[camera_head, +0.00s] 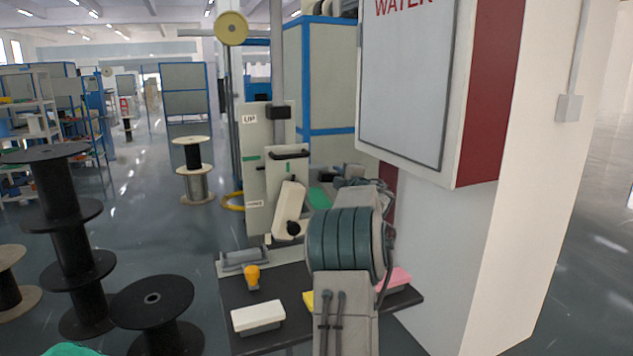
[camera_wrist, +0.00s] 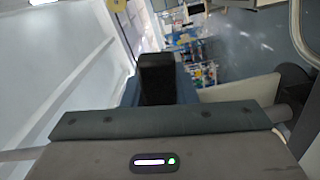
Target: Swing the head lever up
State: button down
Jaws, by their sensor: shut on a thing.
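The head lever (camera_head: 289,203) is a thick beige arm with a black knob at its lower end. It slants slightly, knob down, in front of a tall pale panel (camera_head: 255,180) with an UP label at its top and another label lower down. The lever sits near the lower label. My gripper (camera_wrist: 156,75) shows in the wrist view as a dark block beyond the grey wrist housing. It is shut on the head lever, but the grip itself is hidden. In the head view my own arm hides most of the gripper, just right of the knob.
A dark table (camera_head: 240,312) carries a white block (camera_head: 258,316), an orange-topped item (camera_head: 252,276) and a grey fixture (camera_head: 243,260). A cabinet marked WATER (camera_head: 408,85) hangs close on the right. Black spools (camera_head: 153,300) stand on the floor at left.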

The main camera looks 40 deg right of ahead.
dwell(0.5)
jog(key=c, duration=1.2)
grip_release()
jog(key=shift+o, duration=0.2)
jog(key=b+v, duration=0.1)
jog(key=v, duration=1.2)
jog(key=shift+s, duration=0.4)
